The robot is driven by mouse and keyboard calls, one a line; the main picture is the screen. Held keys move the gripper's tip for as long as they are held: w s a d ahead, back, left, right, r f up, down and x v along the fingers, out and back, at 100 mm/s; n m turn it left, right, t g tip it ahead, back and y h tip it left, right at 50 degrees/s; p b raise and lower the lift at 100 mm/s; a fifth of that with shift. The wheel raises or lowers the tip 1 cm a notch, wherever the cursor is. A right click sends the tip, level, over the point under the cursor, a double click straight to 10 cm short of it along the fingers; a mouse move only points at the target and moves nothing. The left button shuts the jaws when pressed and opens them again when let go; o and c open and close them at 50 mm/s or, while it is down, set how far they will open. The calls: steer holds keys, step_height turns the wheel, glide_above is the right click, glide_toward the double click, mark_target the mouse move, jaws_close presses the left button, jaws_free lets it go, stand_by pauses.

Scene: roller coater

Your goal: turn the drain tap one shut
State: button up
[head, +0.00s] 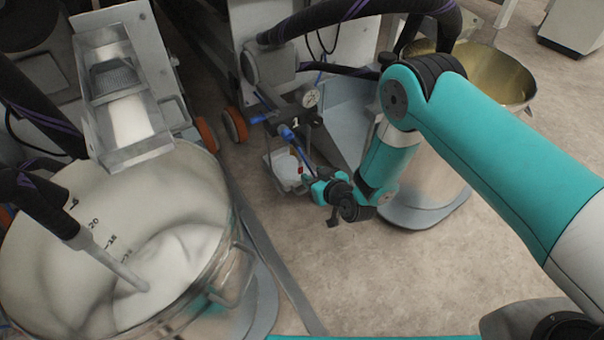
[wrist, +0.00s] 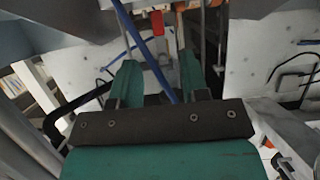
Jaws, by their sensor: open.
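Drain tap one (head: 288,132) has blue parts and sits by a plate marked "1", below a round gauge, in the middle of the head view. A thin blue bar runs down from it towards my gripper (head: 312,176), which is just below and right of the tap. In the wrist view, the two teal fingers of my gripper (wrist: 160,68) stand apart. A blue bar (wrist: 143,52) passes between them in the picture; I cannot tell whether either finger touches it. A small red part shows beside the fingers in the head view.
A large tub of white material (head: 190,270) stands at left. A brass-coloured pan (head: 490,75) stands behind my arm at upper right. A white container (head: 285,168) sits below the tap. Dark hoses run above.

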mark_target(301, 168)
steer(key=b+x, duration=0.2)
steer(key=x, duration=0.1)
steer(key=b+x, duration=0.2)
steer(key=x, duration=0.1)
steer(key=shift+f, duration=0.25)
steer(key=shift+w+a+b, duration=0.25)
steer(key=shift+w+b, duration=0.1)
steer(key=shift+w, duration=0.05)
steer(key=shift+c, duration=0.2)
jaws_close()
